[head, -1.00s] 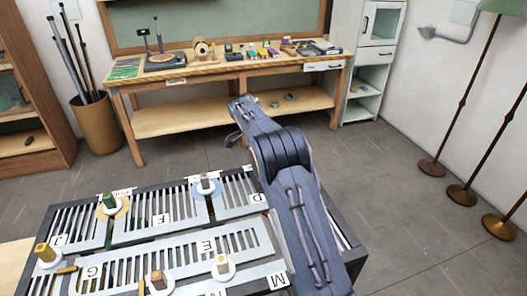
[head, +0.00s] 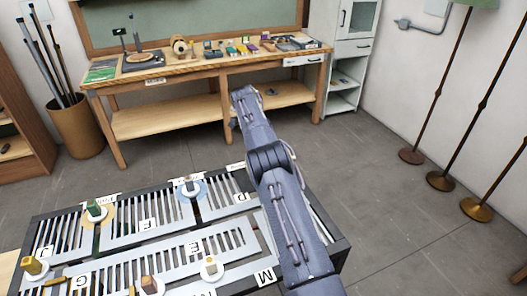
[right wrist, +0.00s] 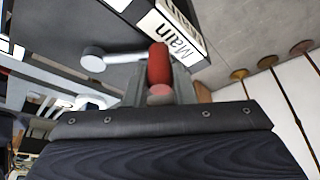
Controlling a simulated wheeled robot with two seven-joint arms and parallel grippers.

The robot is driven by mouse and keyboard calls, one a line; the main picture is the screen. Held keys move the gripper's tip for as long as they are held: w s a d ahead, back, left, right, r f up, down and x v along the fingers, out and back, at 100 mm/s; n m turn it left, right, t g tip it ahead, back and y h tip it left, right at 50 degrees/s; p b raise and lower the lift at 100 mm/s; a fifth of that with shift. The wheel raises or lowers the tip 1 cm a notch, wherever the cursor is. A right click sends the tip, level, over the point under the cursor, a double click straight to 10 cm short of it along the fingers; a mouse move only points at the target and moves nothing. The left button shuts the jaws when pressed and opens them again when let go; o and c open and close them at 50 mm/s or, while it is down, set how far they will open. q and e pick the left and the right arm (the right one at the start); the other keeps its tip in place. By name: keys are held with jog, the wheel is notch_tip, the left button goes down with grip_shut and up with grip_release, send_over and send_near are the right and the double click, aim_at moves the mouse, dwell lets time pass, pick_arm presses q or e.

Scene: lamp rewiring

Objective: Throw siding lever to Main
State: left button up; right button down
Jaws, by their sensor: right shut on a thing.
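The siding lever shows in the right wrist view as a red grip (right wrist: 158,64) on a pale metal arm, with a round grey pivot (right wrist: 92,60) at its left end. A white "Main" label (right wrist: 180,42) on a dark block stands right beside the red grip. My right gripper (right wrist: 160,93) is shut on the red grip. In the head view my right arm crosses the right part of the slotted track board (head: 155,235), and the gripper and lever cannot be made out there. My left gripper is in neither view.
The board carries several lettered plates and round-based pegs, such as a green one (head: 94,208) and a blue-ringed one (head: 189,187). A wooden workbench (head: 200,68) stands behind, with a bin of rods (head: 78,128) at left. Floor lamps (head: 440,180) stand at right. Open floor lies between.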

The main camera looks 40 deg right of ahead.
jog(key=shift+s+d+r+m, duration=0.1)
jog(key=shift+s+d+m, duration=0.25)
jog(key=shift+m, duration=0.35)
jog(key=shift+y, duration=0.3)
jog(key=c, duration=1.2)
grip_release()
